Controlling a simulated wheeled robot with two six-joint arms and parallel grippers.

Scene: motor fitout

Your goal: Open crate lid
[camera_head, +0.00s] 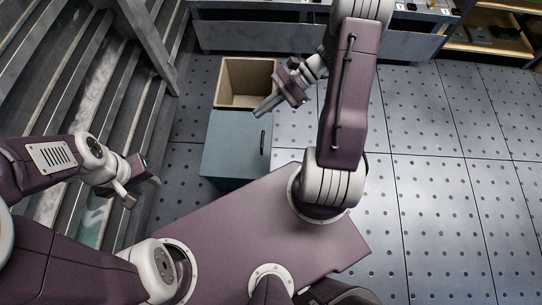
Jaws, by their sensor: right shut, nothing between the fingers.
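The crate (217,92) stands on the floor at upper middle, with tan inner walls showing at its far end. A flat blue-grey lid (232,140) lies on its near side, with a dark bar handle (262,142) by the right edge. The far part of the crate is open to view and looks empty, though its bottom is only partly seen. My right gripper (262,109) is shut and empty, its tips over the edge between the opening and the lid; I cannot tell whether they touch. My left gripper (142,190) is open and empty, left of the crate.
Metal stairs or shelving (75,80) run along the left side. A grey workbench (240,38) stands behind the crate, and a wooden shelf (490,45) is at upper right. The perforated tile floor (450,170) is clear on the right.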

